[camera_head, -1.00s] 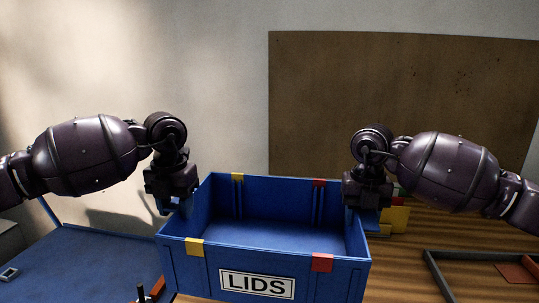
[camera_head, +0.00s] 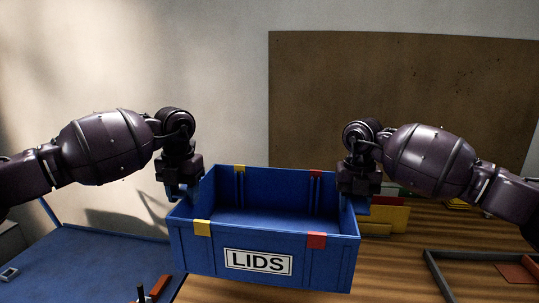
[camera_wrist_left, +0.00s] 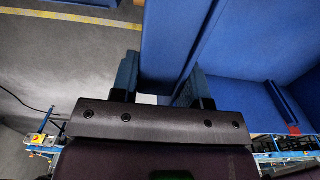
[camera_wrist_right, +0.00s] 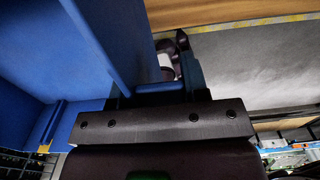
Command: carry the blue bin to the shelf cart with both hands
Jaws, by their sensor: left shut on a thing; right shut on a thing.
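The blue bin (camera_head: 320,266) is an open box with a white LIDS label and yellow and red clips; it looks empty inside. It is held above the wooden table in the head view. My left gripper (camera_head: 183,190) is shut on the bin's left end wall, which shows between its fingers in the left wrist view (camera_wrist_left: 160,75). My right gripper (camera_head: 358,200) is shut on the bin's right end; its wrist view (camera_wrist_right: 158,82) shows the blue wall at the fingers. I cannot make out the shelf cart for certain in any view.
A wooden table (camera_head: 400,268) lies below the bin, with a dark frame (camera_head: 432,272) at right and yellow items (camera_head: 390,218) behind the bin. A blue surface (camera_head: 75,265) is at left. A brown board (camera_head: 400,105) hangs on the wall.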

